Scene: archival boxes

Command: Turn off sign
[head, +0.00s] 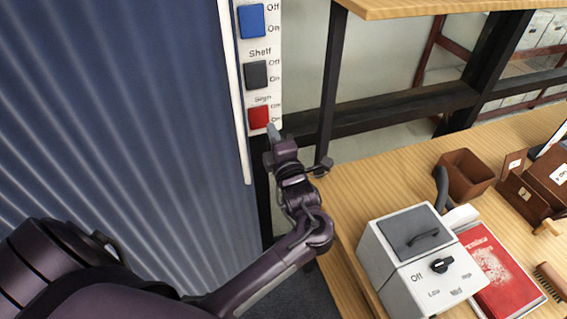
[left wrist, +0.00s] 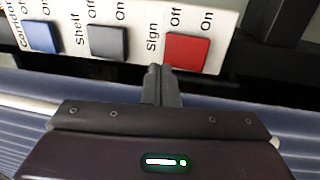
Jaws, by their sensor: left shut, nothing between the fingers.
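The red Sign switch (head: 258,117) is the lowest on a white switch panel (head: 262,88) fixed upright beside the blue corrugated wall. Off and On are lettered beside it. In the left wrist view the red switch (left wrist: 187,52) is just beyond my fingertips. My left gripper (head: 273,131) is shut and empty, its tips at the lower right of the red switch. In the left wrist view the shut fingertips (left wrist: 159,70) are at the switch's lower left edge; I cannot tell whether they touch it. My right gripper is not in view.
A black Shelf switch (head: 256,75) and a blue switch (head: 251,20) are above the red one. A wooden table (head: 345,180) at right holds a white box with a dial (head: 410,262), a red book (head: 500,280) and brown boxes (head: 463,175). A dark post (head: 331,90) stands right of the panel.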

